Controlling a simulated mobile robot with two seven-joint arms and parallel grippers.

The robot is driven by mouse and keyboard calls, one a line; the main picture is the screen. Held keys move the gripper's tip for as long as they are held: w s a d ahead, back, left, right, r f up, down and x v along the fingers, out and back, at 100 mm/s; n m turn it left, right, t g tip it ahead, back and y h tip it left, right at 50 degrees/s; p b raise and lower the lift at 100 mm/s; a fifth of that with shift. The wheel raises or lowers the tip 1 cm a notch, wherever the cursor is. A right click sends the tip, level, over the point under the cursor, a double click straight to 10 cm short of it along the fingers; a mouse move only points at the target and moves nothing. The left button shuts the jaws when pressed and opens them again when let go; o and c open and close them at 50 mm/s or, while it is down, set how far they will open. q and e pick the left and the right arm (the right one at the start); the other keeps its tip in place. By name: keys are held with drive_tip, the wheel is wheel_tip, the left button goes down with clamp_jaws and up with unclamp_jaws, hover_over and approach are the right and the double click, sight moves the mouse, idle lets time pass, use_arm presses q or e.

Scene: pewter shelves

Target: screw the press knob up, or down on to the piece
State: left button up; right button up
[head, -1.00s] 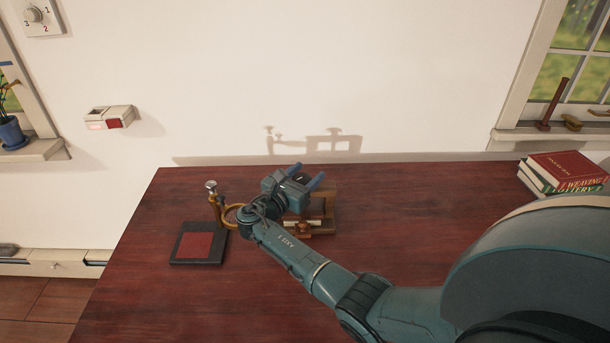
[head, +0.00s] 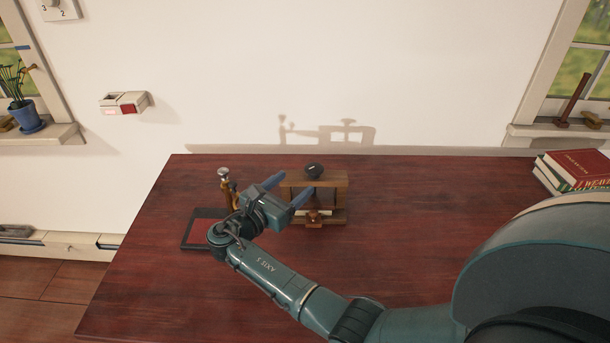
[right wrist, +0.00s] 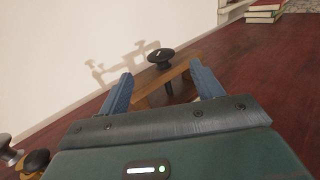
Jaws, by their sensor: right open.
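The press is a wooden frame (head: 334,181) on the table, with a black round press knob (head: 314,170) on top. A pale flat piece (head: 326,212) lies low inside the frame, partly hidden. My right gripper (head: 298,182) is open and empty, just left of the press, its fingers pointing towards the knob. In the right wrist view the knob (right wrist: 160,57) stands beyond the gap between the two fingertips (right wrist: 161,72), apart from both. My left gripper is not in view.
A brass stand with a silver top (head: 224,175) stands left of the gripper, near a dark square frame (head: 187,232). A small wooden knob (head: 314,218) sits at the press's front. Books (head: 572,170) lie at the right. The table's middle right is clear.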

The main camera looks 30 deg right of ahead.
drive_tip(key=shift+v, duration=1.35)
